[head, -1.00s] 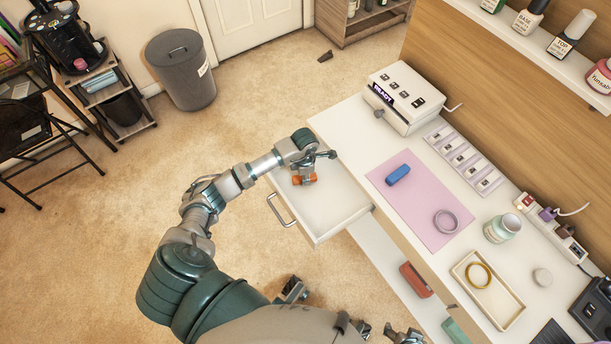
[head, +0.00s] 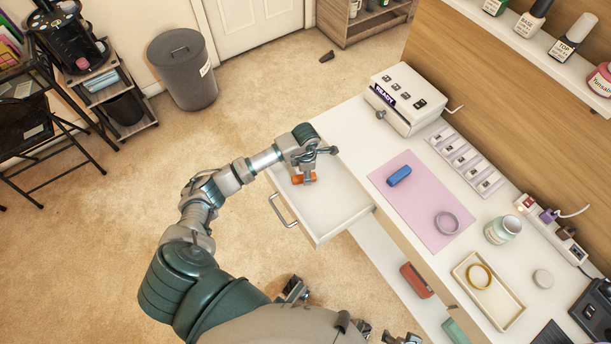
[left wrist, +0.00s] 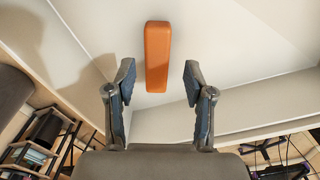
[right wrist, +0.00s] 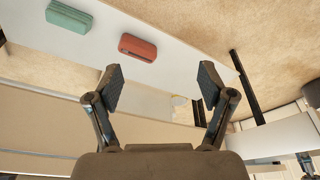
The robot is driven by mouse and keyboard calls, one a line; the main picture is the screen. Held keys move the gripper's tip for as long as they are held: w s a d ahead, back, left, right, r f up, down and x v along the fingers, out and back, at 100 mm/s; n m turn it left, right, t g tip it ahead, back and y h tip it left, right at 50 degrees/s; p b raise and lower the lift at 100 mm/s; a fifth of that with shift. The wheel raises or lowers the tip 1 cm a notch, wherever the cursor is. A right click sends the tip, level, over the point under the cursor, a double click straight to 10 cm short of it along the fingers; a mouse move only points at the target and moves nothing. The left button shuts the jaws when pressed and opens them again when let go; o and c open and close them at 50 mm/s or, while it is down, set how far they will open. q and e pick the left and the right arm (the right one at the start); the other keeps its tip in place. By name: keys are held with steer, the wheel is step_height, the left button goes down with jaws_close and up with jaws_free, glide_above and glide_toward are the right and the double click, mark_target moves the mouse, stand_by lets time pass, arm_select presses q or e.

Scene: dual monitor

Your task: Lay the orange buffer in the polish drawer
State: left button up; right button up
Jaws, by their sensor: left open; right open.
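The orange buffer (left wrist: 157,57) lies on the floor of the open white drawer (head: 338,207); in the head view the buffer (head: 298,179) is partly hidden by my left gripper. My left gripper (head: 304,178) is over the drawer's far-left part. In the left wrist view its two fingers (left wrist: 158,85) are apart, one on each side of the buffer's near end, with gaps and nothing between them gripped. My right gripper (right wrist: 160,88) is open and empty; in the head view only a piece of it shows at the bottom edge.
A blue buffer (head: 398,175) and a grey ring (head: 446,221) lie on the pink mat (head: 412,205). Red (head: 416,280) and green (head: 455,330) blocks sit on a lower shelf. A metal handle (head: 282,210) is on the drawer's front.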

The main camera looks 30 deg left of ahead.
arm_select(q)
step_height(320, 180, up, 3)
steer(key=shift+a+f, duration=0.1)
step_height(320, 180, up, 6)
steer(key=p, duration=0.1)
steer(key=shift+r, duration=0.25)
arm_select(e)
step_height(320, 180, down, 4)
steer(key=shift+r+g, duration=0.1)
steer(key=shift+g, duration=0.2)
arm_select(q)
steer(key=shift+a, duration=0.1)
arm_select(e)
steer(key=shift+a, duration=0.1)
arm_select(q)
steer(key=shift+s+f, duration=0.1)
